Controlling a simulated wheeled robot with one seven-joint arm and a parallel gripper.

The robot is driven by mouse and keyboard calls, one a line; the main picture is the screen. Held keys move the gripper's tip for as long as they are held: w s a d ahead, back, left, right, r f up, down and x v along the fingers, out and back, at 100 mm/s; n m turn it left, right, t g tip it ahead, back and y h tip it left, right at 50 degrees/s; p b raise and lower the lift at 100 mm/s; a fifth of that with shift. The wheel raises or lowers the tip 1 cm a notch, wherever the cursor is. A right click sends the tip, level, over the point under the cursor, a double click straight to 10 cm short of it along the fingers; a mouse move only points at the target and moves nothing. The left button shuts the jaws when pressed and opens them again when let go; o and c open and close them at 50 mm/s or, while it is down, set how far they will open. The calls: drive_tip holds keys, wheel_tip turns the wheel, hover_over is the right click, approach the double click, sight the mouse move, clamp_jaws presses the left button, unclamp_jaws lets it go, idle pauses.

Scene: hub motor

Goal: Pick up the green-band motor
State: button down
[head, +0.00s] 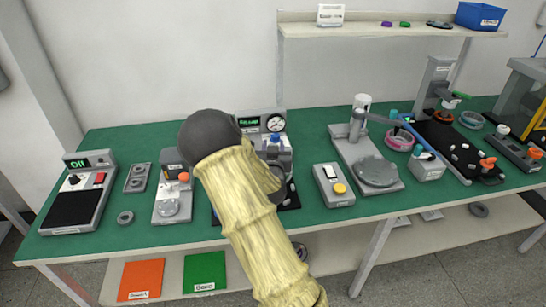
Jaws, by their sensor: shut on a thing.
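My arm, in a pale yellow sleeve with a dark round joint, rises through the middle of the head view. My gripper does not show; the arm hides what is behind it. I cannot make out a motor in the jaws. No motor can be surely named as the green-band motor. A grey round part with a teal-green rim (470,119) lies at the back right of the bench, too small to tell for sure. A pink-rimmed round part (399,140) lies left of it.
The green-topped bench (310,150) carries a scale (77,198), a press-like station (275,150) partly behind my arm, a button box (334,186) and a grey stand with a round plate (376,171). A shelf (350,30) holds a blue bin (480,16). Orange and green mats lie below.

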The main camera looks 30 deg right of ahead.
drive_tip(key=shift+r, duration=0.85)
drive_tip(key=shift+w, duration=0.1)
